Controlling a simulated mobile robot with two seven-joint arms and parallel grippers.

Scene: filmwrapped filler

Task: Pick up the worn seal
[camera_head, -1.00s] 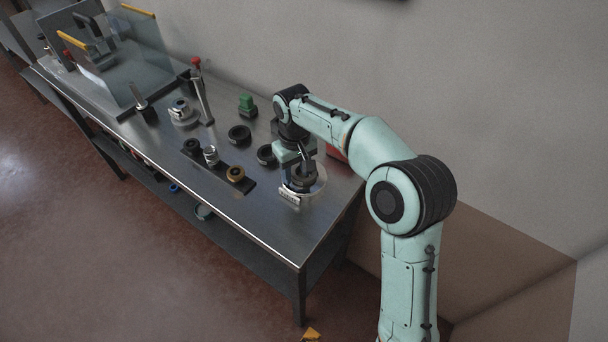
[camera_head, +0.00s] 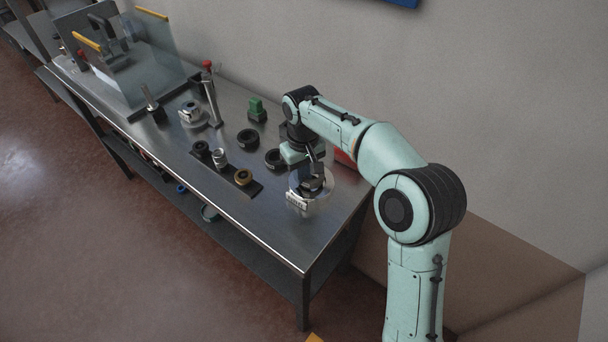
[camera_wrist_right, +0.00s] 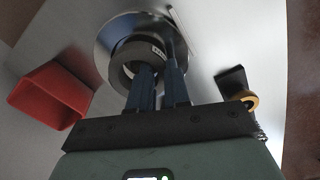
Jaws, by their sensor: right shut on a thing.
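The worn seal looks to be the thick dark ring (camera_wrist_right: 124,66) with a small pale label, seen in the right wrist view at a round shiny dish (camera_wrist_right: 108,32). In the head view the dish (camera_head: 304,207) stands near the table's right end with a white tag on its front. My right gripper (camera_wrist_right: 166,76) is shut on the ring's wall, at its right side in the wrist view. In the head view the right gripper (camera_head: 314,172) points down over the dish and partly hides the ring. I cannot tell whether the ring is clear of the dish. My left gripper is not in view.
A red bin (camera_wrist_right: 52,95) lies close to the gripper. Black rings (camera_head: 247,139), a green block (camera_head: 257,109) and a clear screen (camera_head: 150,75) stand farther along the metal table (camera_head: 265,235).

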